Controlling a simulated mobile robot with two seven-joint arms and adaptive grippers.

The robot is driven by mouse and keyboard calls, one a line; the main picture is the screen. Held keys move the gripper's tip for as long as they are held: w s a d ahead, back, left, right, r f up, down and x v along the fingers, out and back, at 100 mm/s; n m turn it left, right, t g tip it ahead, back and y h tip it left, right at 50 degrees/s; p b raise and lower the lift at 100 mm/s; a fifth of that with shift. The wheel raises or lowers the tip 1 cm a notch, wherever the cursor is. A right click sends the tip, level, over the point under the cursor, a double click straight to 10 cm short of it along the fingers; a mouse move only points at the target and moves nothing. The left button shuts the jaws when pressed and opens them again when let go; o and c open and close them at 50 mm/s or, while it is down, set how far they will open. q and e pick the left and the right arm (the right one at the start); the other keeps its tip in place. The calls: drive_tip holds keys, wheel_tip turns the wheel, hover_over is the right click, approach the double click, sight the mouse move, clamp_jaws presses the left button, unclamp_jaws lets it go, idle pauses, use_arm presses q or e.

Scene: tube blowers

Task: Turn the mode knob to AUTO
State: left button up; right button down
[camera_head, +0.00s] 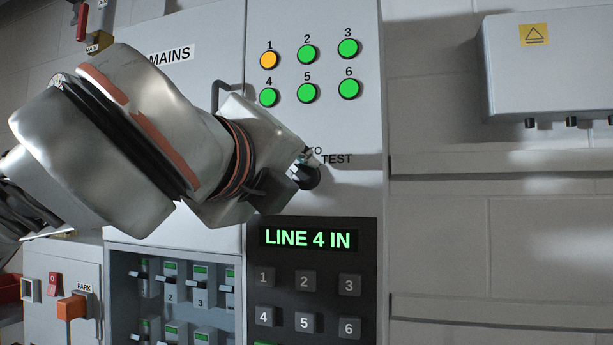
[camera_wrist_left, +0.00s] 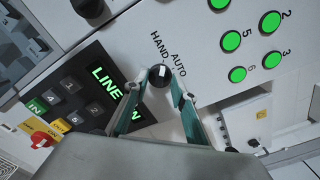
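The mode knob is round and black with a pale pointer mark; it shows in the left wrist view (camera_wrist_left: 159,76) and partly in the head view (camera_head: 312,178). In the wrist view, the labels HAND and AUTO stand above it; the head view shows TEST at its upper right. The pointer's exact direction is too small to tell. My left gripper (camera_wrist_left: 160,80) is at the knob, one finger on each side. Whether the fingers press on it or stand just clear, I cannot tell. In the head view, my left arm hides part of the panel.
Green lamps (camera_head: 347,48) and an orange lamp (camera_head: 269,60) sit above the knob. Below are a "LINE 4 IN" display (camera_head: 308,239) and a keypad (camera_head: 306,282). A switch bay (camera_head: 172,297) is at lower left. A grey wall box (camera_head: 550,70) hangs at right.

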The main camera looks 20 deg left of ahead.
use_arm(q)
drive_tip(key=shift+w, duration=0.1)
clamp_jaws()
use_arm(e)
drive_tip(key=shift+s+f, duration=0.45)
drive_tip(key=shift+f, duration=0.15)
drive_tip(key=shift+w+r, duration=0.15)
